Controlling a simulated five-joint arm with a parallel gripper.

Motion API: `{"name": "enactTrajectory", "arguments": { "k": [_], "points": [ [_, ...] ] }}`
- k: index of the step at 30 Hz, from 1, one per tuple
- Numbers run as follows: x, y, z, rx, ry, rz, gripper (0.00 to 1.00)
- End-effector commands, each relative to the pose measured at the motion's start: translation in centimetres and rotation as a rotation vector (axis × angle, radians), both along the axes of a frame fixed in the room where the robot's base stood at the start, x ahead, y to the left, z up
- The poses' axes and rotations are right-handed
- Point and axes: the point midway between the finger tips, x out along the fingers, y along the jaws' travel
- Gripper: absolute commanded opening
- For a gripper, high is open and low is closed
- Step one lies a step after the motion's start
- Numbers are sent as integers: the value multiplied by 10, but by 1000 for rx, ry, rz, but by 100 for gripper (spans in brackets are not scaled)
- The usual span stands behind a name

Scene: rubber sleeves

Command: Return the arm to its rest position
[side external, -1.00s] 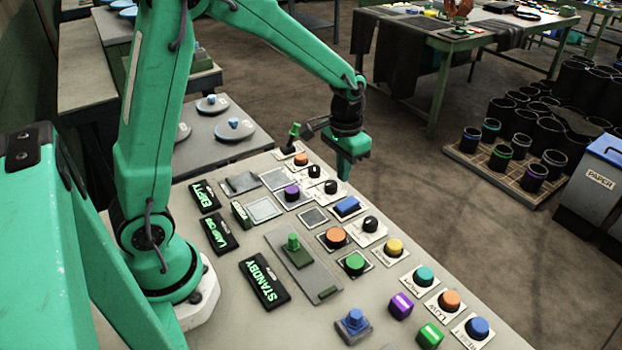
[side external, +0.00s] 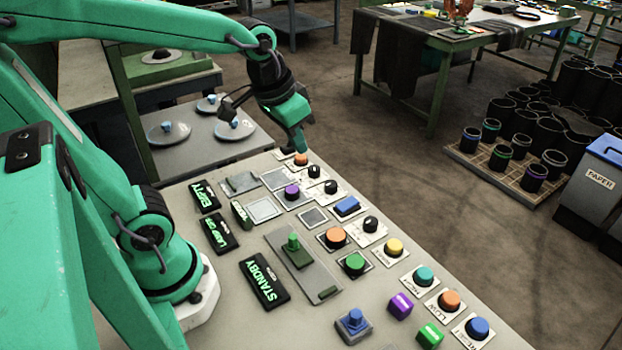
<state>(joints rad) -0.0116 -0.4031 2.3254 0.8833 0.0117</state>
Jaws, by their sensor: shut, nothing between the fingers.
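My gripper (side external: 301,146) is green, with a dark wrist joint above it. It is shut and empty, tilted with its tip pointing down and a little right. In the picture its tip is just above a small orange button (side external: 301,159) at the far end of the control panel (side external: 215,295). I cannot tell whether the tip touches anything. A green lever at that far end is mostly hidden behind the gripper.
The panel carries several coloured buttons, black knobs and a green slider (side external: 295,252). Lit signs read STANDBY (side external: 264,281), LAMP OK (side external: 220,234) and EMPTY (side external: 205,197). Grey discs with blue knobs (side external: 235,129) lie on a table behind. Open floor (side external: 400,165) lies right of the panel.

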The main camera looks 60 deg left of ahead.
Motion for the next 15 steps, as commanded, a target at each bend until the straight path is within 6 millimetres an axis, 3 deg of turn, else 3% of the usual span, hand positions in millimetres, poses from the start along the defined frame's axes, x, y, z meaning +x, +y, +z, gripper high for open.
{"name": "enactTrajectory", "arguments": {
  "k": [9,15],
  "points": [
    [-44,-3,14,-2,-106,-1,0],
    [-60,-3,15,-4,-146,-1,0]
  ]
}}
